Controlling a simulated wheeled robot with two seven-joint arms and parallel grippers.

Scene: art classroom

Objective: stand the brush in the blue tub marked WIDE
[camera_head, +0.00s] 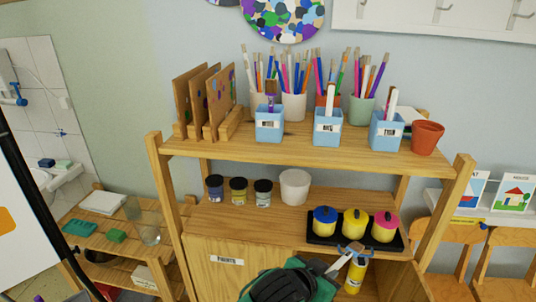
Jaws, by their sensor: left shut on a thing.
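Three light blue tubs stand in a row on the top shelf: a left tub (269,130), a middle tub (327,136) and a right tub (386,138). Each has a white label, too small to read surely, so I cannot tell which says WIDE. Each holds one or more upright brushes. My left gripper (347,262) is low in front of the shelf unit, below and apart from the tubs. It is shut on what seems to be the brush, little of which shows clearly. My right gripper is out of view.
Several brush-filled cups (293,106) stand behind the tubs. Wooden boards in a rack (234,122) flank them left, a terracotta pot (427,137) right. Below are jars (238,190), a white tub (295,186) and lidded paint pots on a black tray (399,243). A yellow cylinder (356,277) shows by the gripper.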

